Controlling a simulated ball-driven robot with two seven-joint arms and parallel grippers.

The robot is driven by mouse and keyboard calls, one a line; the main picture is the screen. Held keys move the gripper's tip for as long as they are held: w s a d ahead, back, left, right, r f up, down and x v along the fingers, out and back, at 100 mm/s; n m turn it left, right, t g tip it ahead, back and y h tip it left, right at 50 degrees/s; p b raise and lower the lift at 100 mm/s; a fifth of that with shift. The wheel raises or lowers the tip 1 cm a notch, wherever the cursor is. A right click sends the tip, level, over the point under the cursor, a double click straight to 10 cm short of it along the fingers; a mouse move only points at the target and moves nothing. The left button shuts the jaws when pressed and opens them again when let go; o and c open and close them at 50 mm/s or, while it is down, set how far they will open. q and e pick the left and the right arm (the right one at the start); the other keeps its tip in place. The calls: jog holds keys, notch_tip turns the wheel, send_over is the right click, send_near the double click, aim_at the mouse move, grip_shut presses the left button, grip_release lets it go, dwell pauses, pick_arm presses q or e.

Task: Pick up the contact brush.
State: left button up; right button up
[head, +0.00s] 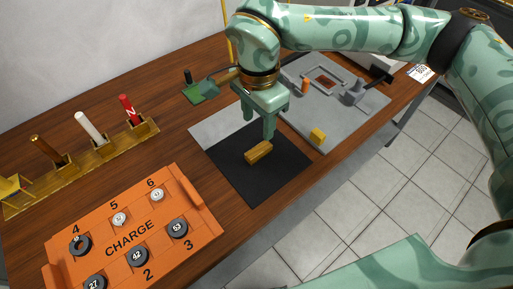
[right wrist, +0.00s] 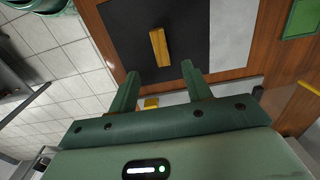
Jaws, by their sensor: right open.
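A small brass-yellow bar, which I take for the contact brush (head: 258,152), lies on a black mat (head: 235,172) on the wooden table. In the right wrist view the bar (right wrist: 158,48) lies just beyond my fingertips, in line with the space between them, and nothing touches it. My right gripper (head: 259,120) is above the far side of the mat, fingers pointing down, open and empty. Its two green fingers also show in the right wrist view (right wrist: 160,70). My left gripper is not in view.
An orange CHARGE tray (head: 205,205) with several numbered round pieces stands front left. A wooden rack (head: 80,170) with coloured rods is at the left. A grey fixture plate (head: 345,115) bearing a yellow block (head: 317,136) lies right of the mat. The table edge is close by.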

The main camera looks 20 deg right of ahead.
jog(key=b, duration=0.1)
send_over(259, 149)
jog(key=f, duration=0.5)
jog(key=shift+a+f, duration=0.2)
jog(key=shift+f, duration=0.3)
jog(key=shift+f+b, duration=0.35)
jog(key=shift+f, duration=0.05)
jog(key=f+b, duration=0.1)
jog(key=f, duration=0.1)
jog(key=f+b, duration=0.1)
jog(key=f, duration=0.1)
jog(key=shift+w+d+f, duration=0.1)
jog(key=shift+d+f, duration=0.1)
jog(key=shift+f, duration=0.05)
jog(key=shift+r, duration=0.1)
jog(key=shift+c, duration=0.9)
grip_shut()
